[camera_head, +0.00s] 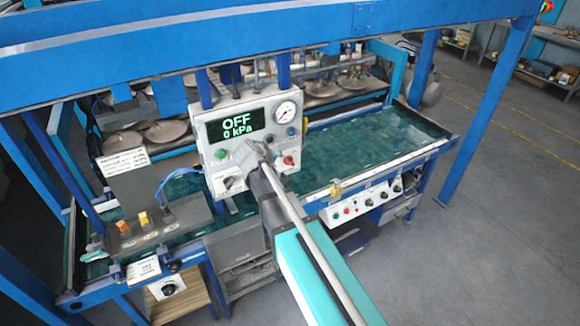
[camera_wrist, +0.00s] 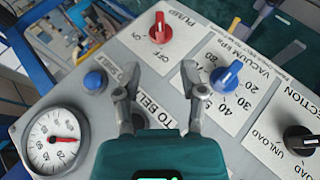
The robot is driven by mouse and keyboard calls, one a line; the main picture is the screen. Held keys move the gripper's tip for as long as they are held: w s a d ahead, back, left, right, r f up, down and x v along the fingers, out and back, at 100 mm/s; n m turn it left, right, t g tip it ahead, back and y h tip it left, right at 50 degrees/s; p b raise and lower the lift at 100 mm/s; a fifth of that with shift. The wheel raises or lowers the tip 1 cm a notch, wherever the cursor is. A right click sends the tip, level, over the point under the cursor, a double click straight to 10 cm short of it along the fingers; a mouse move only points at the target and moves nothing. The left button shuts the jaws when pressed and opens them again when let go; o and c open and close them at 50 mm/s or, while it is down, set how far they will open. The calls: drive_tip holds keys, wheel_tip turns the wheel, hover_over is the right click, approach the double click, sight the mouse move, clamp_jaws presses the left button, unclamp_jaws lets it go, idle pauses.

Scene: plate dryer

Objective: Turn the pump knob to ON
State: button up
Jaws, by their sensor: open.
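The pump knob (camera_wrist: 160,29) is red, at the top of the wrist view beside the printed word PUMP, with ON and OFF labels next to it. In the head view the red knob (camera_head: 289,160) is on the lower right of the white control panel (camera_head: 210,160). The panel's display (camera_head: 236,125) reads OFF and 0 kPa. My gripper (camera_wrist: 156,84) is open and empty over the panel face, with the knob beyond its fingertips and apart from them. In the head view my gripper (camera_head: 262,150) is in front of the panel, left of the knob.
Near the fingers are a blue button (camera_wrist: 95,80), a blue vacuum knob (camera_wrist: 228,75) and a black load/unload knob (camera_wrist: 300,139). A round gauge (camera_wrist: 55,140) is at lower left. A green wet table (camera_head: 370,140) stretches right of the panel. Blue frame posts surround it.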

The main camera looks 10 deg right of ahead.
sight(290, 163)
drive_tip(key=shift+b+x, duration=3.4)
drive_tip(key=shift+x, duration=2.2)
drive_tip(key=shift+w+a, duration=0.1)
drive_tip(key=shift+r, duration=0.1)
clamp_jaws()
